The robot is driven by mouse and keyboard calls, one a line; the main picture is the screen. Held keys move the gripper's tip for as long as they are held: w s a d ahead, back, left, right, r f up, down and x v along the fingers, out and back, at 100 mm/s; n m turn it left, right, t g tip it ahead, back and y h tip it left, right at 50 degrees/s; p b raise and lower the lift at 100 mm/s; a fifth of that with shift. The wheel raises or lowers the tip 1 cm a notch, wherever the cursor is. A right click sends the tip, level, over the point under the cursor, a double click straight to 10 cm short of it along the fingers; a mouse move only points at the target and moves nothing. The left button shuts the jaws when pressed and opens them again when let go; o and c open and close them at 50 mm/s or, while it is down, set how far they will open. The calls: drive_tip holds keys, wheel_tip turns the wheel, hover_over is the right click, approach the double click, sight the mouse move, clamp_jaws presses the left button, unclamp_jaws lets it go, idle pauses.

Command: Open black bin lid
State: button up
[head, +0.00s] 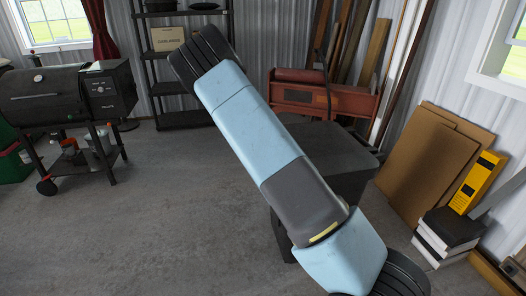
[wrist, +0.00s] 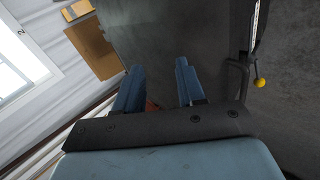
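The black bin (head: 352,187) stands on the floor right of centre in the head view, largely hidden behind my arm. Its flat dark lid (head: 335,145) appears closed, though its front part is covered by my arm. My gripper (wrist: 158,64) shows in the wrist view with two blue fingers spread apart and nothing held between them. A dark grey surface (wrist: 170,30) lies beyond the fingertips; I cannot tell whether it is the bin. My gripper cannot be made out in the head view.
A red cabinet-like piece (head: 345,98) and upright planks stand behind the bin. Brown boards (head: 425,160) lean at right near stacked boxes (head: 447,232). A black grill (head: 65,95) and a shelf (head: 180,118) stand left. The floor at left centre is clear.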

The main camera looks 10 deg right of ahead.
drive_tip(key=w+a+f+n+t+h, duration=0.55)
drive_tip(key=w+a+f, duration=0.55)
drive_tip(key=a+f, duration=0.3)
drive_tip(key=x, duration=1.3)
drive_tip(key=shift+r, duration=0.2)
drive_tip(key=shift+d+h, duration=0.15)
drive_tip(key=shift+h, duration=0.1)
drive_tip(key=shift+c, duration=0.5)
clamp_jaws()
